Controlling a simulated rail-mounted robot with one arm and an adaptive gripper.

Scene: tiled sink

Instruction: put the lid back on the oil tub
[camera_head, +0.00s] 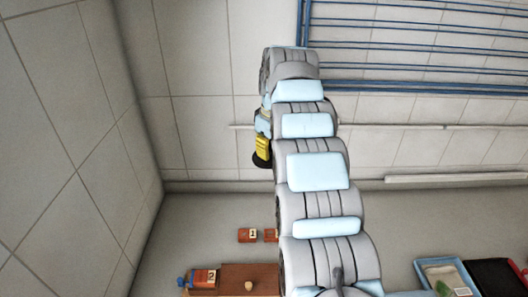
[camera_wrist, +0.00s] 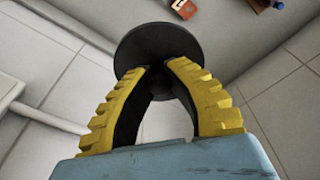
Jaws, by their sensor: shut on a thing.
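My gripper (camera_wrist: 159,72) has yellow ribbed fingers and is shut on a round black lid (camera_wrist: 157,43), holding it at the fingertips. In the head view my gripper (camera_head: 262,147) hangs in the air beside my arm, near the back wall, with the black lid (camera_head: 262,160) showing as a dark disc under it. The lid is above the grey surface and touches nothing but the fingers. I cannot make out the oil tub in either view; my arm hides part of the surface.
Trays (camera_head: 425,270) lie at lower right. A blue rack (camera_head: 415,87) is on the tiled wall. The surface's back left is bare.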

